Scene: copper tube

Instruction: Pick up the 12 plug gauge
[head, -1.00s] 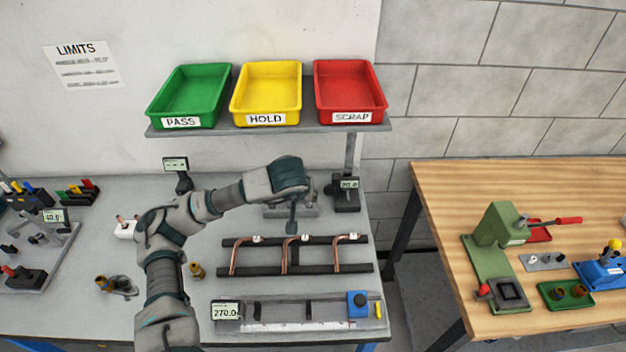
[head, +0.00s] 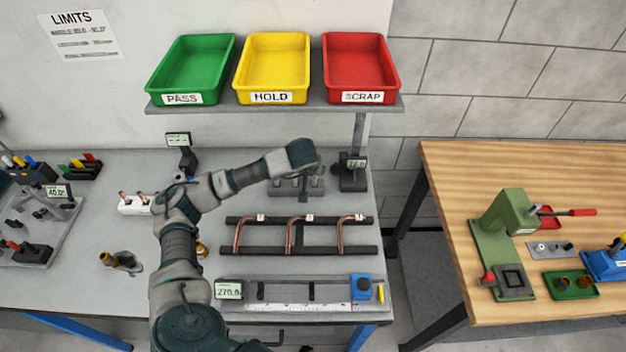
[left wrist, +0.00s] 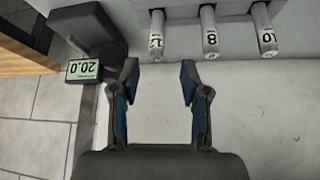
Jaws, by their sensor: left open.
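The plug gauge rack (head: 284,188) stands at the back of the grey bench, partly hidden by my left gripper (head: 303,190). In the left wrist view three light cylindrical plug gauges stick out of the rack (left wrist: 236,8). The left one, whose upside-down label seems to read 12, is the 12 plug gauge (left wrist: 157,35). The 8 gauge (left wrist: 209,38) is in the middle and the 10 gauge (left wrist: 263,36) at the right. My left gripper (left wrist: 159,75) is open and empty, its fingertips just short of the 12 gauge and roughly lined up with it. My right gripper is not in view.
A black frame with copper tubes (head: 300,250) lies in front. Above, a shelf (head: 230,106) carries green, yellow and red trays. A wooden table (head: 455,215) stands at the right.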

